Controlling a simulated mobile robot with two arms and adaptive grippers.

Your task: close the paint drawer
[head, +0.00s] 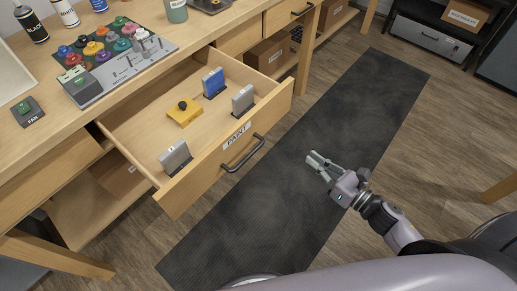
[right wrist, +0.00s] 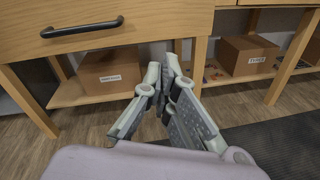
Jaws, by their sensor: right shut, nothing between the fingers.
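The paint drawer (head: 275,110) is pulled out from the wooden workbench in the head view. Its front carries a PAINT label and a dark bar handle (head: 243,154). Inside stand grey and blue blocks on dark bases and a yellow piece with a black knob (head: 184,111). My right gripper (head: 314,162) is to the right of the drawer front, over the dark mat, apart from the handle. It is shut and empty. The right wrist view shows its fingers together (right wrist: 172,72) and a drawer front with a dark handle (right wrist: 82,27) at upper left. My left gripper is not in view.
The bench top (head: 150,75) holds paint bottles, a board of coloured knobs (head: 104,45) and a FAN switch (head: 27,111). Cardboard boxes (head: 270,55) sit on the lower shelf. Bench legs stand at either side of the drawer. The dark mat (head: 330,120) is clear.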

